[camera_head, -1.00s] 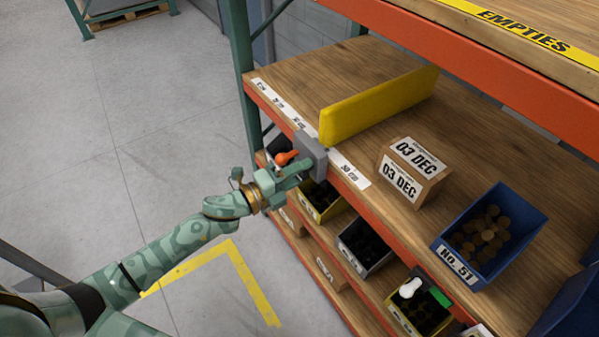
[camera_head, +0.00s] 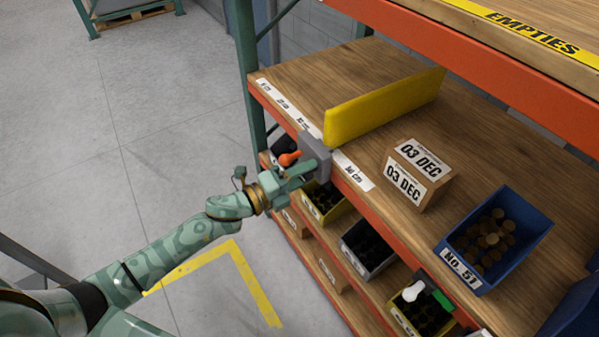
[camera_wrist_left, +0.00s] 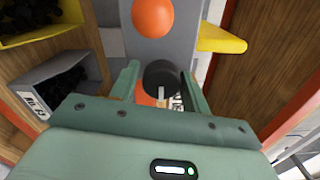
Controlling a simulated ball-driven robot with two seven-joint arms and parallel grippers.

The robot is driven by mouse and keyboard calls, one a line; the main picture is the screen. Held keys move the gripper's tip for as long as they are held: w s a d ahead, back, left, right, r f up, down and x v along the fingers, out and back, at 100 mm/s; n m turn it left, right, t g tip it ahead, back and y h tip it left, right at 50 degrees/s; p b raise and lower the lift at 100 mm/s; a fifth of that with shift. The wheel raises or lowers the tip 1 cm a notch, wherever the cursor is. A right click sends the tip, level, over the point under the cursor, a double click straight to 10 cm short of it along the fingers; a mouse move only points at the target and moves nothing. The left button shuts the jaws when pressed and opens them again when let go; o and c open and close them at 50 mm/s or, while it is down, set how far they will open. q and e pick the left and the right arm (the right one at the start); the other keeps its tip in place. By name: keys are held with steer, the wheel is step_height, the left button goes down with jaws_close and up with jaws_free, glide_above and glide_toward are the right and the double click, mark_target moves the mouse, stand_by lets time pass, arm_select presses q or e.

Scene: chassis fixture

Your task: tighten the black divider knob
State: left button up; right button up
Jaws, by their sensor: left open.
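The yellow divider (camera_head: 385,106) stands upright on the wooden shelf, with a grey clamp block (camera_head: 317,153) at its front end on the shelf edge. An orange-red handle (camera_head: 289,158) sticks out of the block and shows as an orange ball (camera_wrist_left: 152,16) in the left wrist view. The black knob (camera_wrist_left: 162,76) is round and sits below that ball in the wrist view. My left gripper (camera_head: 300,172) is at the block, its open fingers (camera_wrist_left: 160,88) on either side of the knob. Contact cannot be told. In the head view the knob is hidden. My right gripper is out of view.
A brown box (camera_head: 418,174) marked 03 DEC and a blue bin (camera_head: 495,240) of round brown pieces stand on the shelf, right of the divider. Bins with dark contents (camera_head: 367,247) fill the level below. An orange beam (camera_head: 470,72) crosses above.

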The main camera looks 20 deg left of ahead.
arm_select(q)
steer(key=p+v, duration=0.1)
steer(key=v, duration=1.5)
steer(key=shift+a, duration=0.15)
steer(key=shift+s, duration=0.15)
